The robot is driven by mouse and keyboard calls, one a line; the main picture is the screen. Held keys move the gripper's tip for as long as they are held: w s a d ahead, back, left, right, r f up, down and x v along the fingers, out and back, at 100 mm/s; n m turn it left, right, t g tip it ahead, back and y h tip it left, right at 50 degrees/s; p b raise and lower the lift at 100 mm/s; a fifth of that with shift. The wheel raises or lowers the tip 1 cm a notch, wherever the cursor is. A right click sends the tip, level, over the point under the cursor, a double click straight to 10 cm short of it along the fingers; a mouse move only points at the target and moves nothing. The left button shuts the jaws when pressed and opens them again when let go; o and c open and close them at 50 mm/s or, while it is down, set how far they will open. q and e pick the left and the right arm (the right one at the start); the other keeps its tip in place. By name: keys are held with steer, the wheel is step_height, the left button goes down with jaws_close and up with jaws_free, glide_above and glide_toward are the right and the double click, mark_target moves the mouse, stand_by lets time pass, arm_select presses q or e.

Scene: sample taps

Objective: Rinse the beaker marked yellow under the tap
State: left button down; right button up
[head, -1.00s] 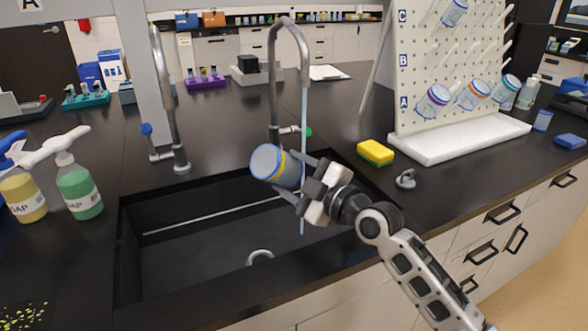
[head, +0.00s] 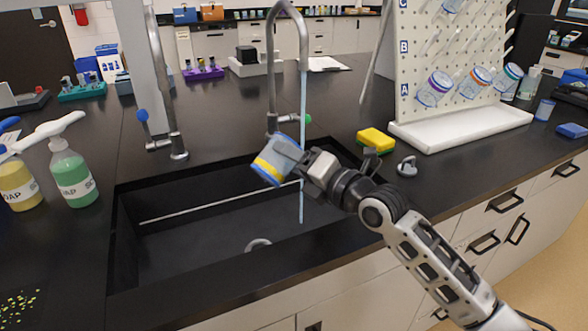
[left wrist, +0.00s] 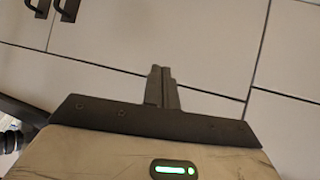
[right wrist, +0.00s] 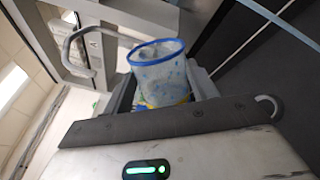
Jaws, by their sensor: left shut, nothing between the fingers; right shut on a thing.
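The beaker with a yellow band (head: 272,166) is held tilted above the sink. In the right wrist view (right wrist: 160,72) it has a blue rim, bluish specks on its clear wall and yellow low down. My right gripper (head: 295,156) is shut on it, with a finger on either side in the right wrist view. The tap (head: 271,75) with a green knob (head: 308,118) is running. Its stream (head: 303,95) comes down at the gripper, just right of the beaker, and shows again below. Whether water enters the beaker is unclear. My left gripper (left wrist: 161,88) is shut and empty, facing cabinet fronts.
The black sink (head: 200,235) lies below. A second tap with a blue knob (head: 142,115) stands left. A yellow sponge (head: 376,139) and a grey object (head: 406,166) lie right, before a pegboard rack (head: 425,60) with beakers. Soap bottles (head: 72,175) stand left.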

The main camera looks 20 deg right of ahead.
steer(key=n, duration=1.1)
steer(key=o, duration=0.4)
steer(key=c, duration=0.4)
